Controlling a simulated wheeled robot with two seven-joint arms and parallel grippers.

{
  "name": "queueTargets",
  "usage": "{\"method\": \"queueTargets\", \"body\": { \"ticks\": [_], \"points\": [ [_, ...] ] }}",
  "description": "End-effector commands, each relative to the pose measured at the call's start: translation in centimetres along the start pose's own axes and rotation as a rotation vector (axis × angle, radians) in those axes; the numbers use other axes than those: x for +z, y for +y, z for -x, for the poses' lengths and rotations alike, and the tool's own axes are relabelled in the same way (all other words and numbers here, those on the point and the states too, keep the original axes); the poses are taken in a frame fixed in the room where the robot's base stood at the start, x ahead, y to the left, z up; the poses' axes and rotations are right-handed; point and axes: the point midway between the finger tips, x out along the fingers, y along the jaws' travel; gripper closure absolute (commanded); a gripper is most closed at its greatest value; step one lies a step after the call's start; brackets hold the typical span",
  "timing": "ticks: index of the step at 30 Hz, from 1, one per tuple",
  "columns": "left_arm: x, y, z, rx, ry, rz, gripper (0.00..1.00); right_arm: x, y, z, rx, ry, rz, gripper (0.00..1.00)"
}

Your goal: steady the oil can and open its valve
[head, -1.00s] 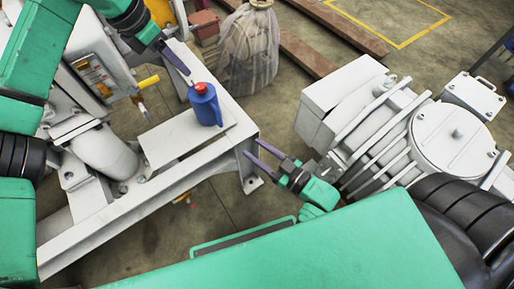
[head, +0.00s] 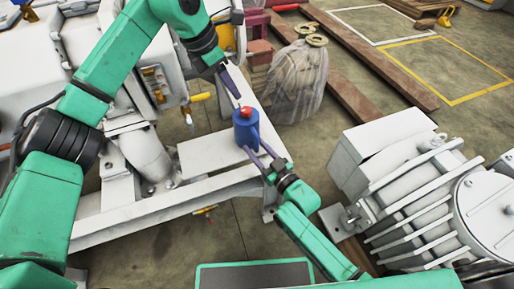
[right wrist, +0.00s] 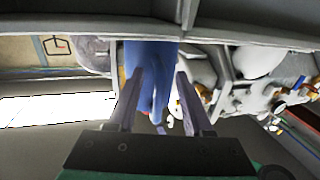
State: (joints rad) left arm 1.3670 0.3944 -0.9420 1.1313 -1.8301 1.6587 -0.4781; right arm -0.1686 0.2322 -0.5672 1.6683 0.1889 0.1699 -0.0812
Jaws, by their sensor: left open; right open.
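The blue oil can (head: 246,132) with a red cap (head: 246,112) stands upright on the white metal frame (head: 205,150) in the head view. My left gripper (head: 236,94) is open and points down just above and left of the cap, apart from it as far as I can see. My right gripper (head: 257,150) is open at the can's lower right side. In the right wrist view the blue can (right wrist: 152,75) shows between the two fingers of the right gripper (right wrist: 161,75). I cannot tell whether either finger touches it.
A yellow handle (head: 201,97) sticks out from the machine left of the can. A plastic-wrapped item (head: 298,85) stands behind the frame. A large white ribbed machine (head: 400,180) is on the right. Open floor lies between it and the frame.

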Motion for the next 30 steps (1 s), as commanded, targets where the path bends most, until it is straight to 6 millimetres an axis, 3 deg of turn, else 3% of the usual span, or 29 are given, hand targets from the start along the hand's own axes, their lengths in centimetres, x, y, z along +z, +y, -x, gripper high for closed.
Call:
{"method": "queueTargets", "body": {
  "ticks": [2, 6, 30],
  "points": [
    [0.01, -0.01, 0.0, 0.0, 0.0, 0.0, 0.5, 0.0, 0.0, 0.03, 0.0, 0.0, 0.0, 0.49],
    [0.01, -0.01, 0.0, 0.0, 0.0, 0.0, 0.5, 0.0, 0.01, 0.04, 0.0, 0.0, 0.0, 0.99],
    [0.0, 0.0, 0.0, 0.0, 0.0, 0.0, 0.5, 0.01, 0.01, 0.08, 0.0, 0.0, 0.0, 1.0]
  ]
}}
